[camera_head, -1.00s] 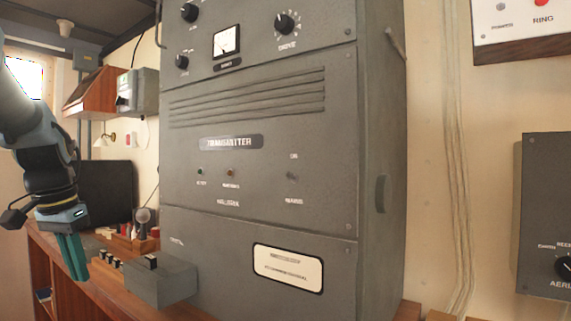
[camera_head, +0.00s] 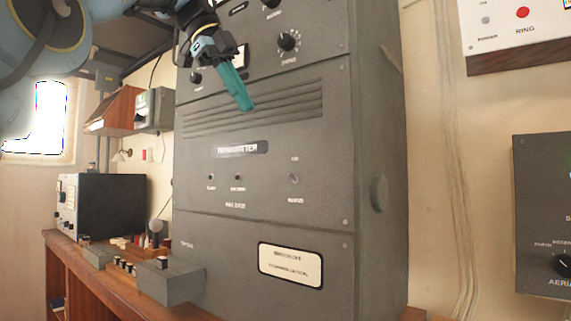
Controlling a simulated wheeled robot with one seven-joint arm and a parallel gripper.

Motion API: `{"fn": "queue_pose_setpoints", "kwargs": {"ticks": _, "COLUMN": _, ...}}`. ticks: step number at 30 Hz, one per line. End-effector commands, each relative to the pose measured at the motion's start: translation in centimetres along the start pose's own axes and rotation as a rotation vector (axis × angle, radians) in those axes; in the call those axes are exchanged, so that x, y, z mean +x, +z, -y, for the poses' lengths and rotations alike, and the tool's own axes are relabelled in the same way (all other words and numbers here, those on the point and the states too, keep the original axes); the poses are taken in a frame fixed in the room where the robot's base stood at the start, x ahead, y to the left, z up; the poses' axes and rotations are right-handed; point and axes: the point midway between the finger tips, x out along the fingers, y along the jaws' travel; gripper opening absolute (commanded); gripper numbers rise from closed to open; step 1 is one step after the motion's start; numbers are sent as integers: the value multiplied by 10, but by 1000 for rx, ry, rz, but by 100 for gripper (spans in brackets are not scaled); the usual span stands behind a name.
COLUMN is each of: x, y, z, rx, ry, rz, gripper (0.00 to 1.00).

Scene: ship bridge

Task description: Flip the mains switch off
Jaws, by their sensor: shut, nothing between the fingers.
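The mains switch (camera_head: 294,179) is a small toggle on the grey transmitter cabinet (camera_head: 270,215), right of two small lamps and between a label above and a label below. Its lever is too small to tell which way it points. My gripper (camera_head: 246,105) has teal fingers, shut and empty. It is in front of the upper vent slots, above and left of the switch, and apart from it. My gripper and arm cover part of the meter and dials at the top.
A small grey box (camera_head: 170,283) stands on the wooden desk (camera_head: 95,275) at the lower left. A black-sided set (camera_head: 105,205) is behind it. A panel with a red ring button (camera_head: 522,12) and a grey aerial box (camera_head: 543,215) hang at the right. The space before the switch is clear.

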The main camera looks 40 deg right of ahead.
Motion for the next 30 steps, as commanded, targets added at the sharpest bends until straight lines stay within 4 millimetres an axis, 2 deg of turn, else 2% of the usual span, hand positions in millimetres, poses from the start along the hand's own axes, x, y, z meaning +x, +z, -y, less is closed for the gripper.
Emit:
{"fn": "queue_pose_setpoints", "kwargs": {"ticks": 4, "x": -3, "y": -8, "z": 0, "rx": 48, "ry": 3, "rz": -8, "gripper": 0}}
{"fn": "queue_pose_setpoints", "kwargs": {"ticks": 16, "x": 3, "y": -7, "z": -1, "rx": 46, "ry": 4, "rz": -8, "gripper": 0}}
{"fn": "queue_pose_setpoints", "kwargs": {"ticks": 20, "x": 20, "y": -7, "z": -2, "rx": 44, "ry": 6, "rz": -9, "gripper": 0}}
{"fn": "queue_pose_setpoints", "kwargs": {"ticks": 30, "x": 88, "y": -8, "z": -2, "rx": 45, "ry": 6, "rz": -9, "gripper": 0}}
